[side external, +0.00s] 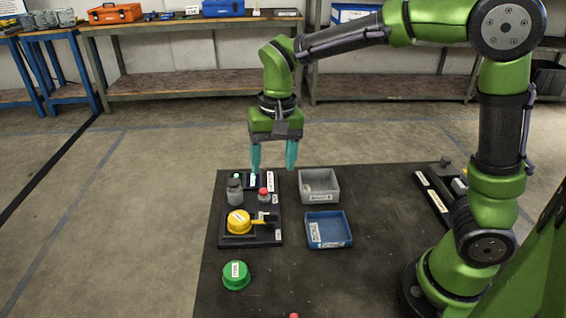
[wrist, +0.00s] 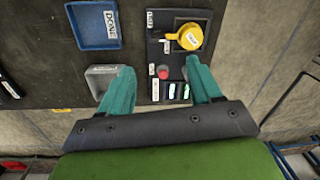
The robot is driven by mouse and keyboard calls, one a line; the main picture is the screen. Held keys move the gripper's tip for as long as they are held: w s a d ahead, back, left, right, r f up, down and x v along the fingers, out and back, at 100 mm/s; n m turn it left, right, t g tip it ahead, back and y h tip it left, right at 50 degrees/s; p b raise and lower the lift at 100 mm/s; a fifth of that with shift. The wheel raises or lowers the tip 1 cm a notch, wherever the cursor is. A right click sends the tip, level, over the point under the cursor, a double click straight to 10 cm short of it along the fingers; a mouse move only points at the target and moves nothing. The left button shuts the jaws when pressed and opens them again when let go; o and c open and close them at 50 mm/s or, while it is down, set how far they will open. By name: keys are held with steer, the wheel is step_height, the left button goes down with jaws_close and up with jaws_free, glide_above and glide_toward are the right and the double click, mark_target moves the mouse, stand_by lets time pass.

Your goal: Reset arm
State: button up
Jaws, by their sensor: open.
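My gripper (side external: 273,158) is open and empty, with two teal fingers pointing down. It hangs above the far end of a black fixture board (side external: 264,238) on the dark table. The fingers also show apart in the wrist view (wrist: 160,90). On the board stand a yellow round part with a handle (side external: 238,221), a grey bottle-like part (side external: 234,193) and a small part with a red top (side external: 263,194). The yellow part also shows in the wrist view (wrist: 188,36). The grey part is not clearly visible in the wrist view.
A grey bin (side external: 333,188) and a blue tray (side external: 328,244) stand right of the board. A green round cap (side external: 236,275) sits near the table's left front. A black rack (side external: 434,200) lies at the right. The table (side external: 375,215) between tray and rack is clear.

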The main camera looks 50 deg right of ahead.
steer(key=s+d+r+n+t, duration=0.1)
steer(key=s+d+r+t, duration=0.1)
steer(key=s, duration=0.5)
steer(key=s+d+r+n+t+y, duration=0.1)
steer(key=s+d+r+t, duration=0.1)
steer(key=s, duration=0.5)
steer(key=r+t, duration=0.1)
steer(key=t, duration=0.1)
steer(key=shift+d+r+n+t, duration=0.15)
steer(key=shift+d+n+t, duration=0.1)
steer(key=shift+n+t, duration=0.05)
